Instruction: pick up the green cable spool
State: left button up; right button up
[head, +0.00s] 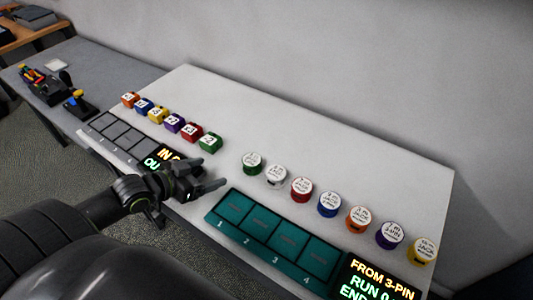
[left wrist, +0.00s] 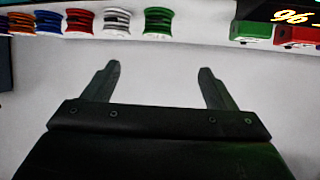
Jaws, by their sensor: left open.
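The green cable spool (head: 252,162) stands upright on the white table, with a white labelled top, at the left end of a row of spools. In the left wrist view the green spool (left wrist: 158,22) is near the top edge, ahead of the fingers and apart from them. My left gripper (head: 212,174) is open and empty over the table, to the left of and nearer than the spool. Its two fingers (left wrist: 159,75) show spread in the left wrist view, with bare table between them. My right gripper is not in view.
A white spool (head: 276,176) stands beside the green one, then red (head: 302,189), blue and others. A green block (head: 210,142) ends another row. A teal tray (head: 275,238) with numbered slots and a lit display (head: 372,281) lie in front. The table behind is clear.

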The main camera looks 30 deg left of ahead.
pick_arm(q)
send_near(250, 161)
jog(key=x, duration=0.4)
jog(key=shift+w+a+r+b, duration=0.1)
jog(key=shift+w+b, duration=0.2)
jog(key=shift+w, duration=0.1)
jog(key=shift+w+f, duration=0.3)
jog(key=shift+w, duration=0.15)
jog(key=shift+w+d+f, duration=0.25)
jog(key=shift+w+d, duration=0.05)
jog(key=shift+w, duration=0.15)
jog(key=p+x, duration=0.1)
jog(key=x, duration=0.2)
jog(key=shift+d+f, duration=0.15)
jog(key=shift+f, duration=0.05)
jog(key=shift+w+d+f, duration=0.1)
jog(key=shift+w+f, duration=0.2)
jog(key=shift+w, duration=0.15)
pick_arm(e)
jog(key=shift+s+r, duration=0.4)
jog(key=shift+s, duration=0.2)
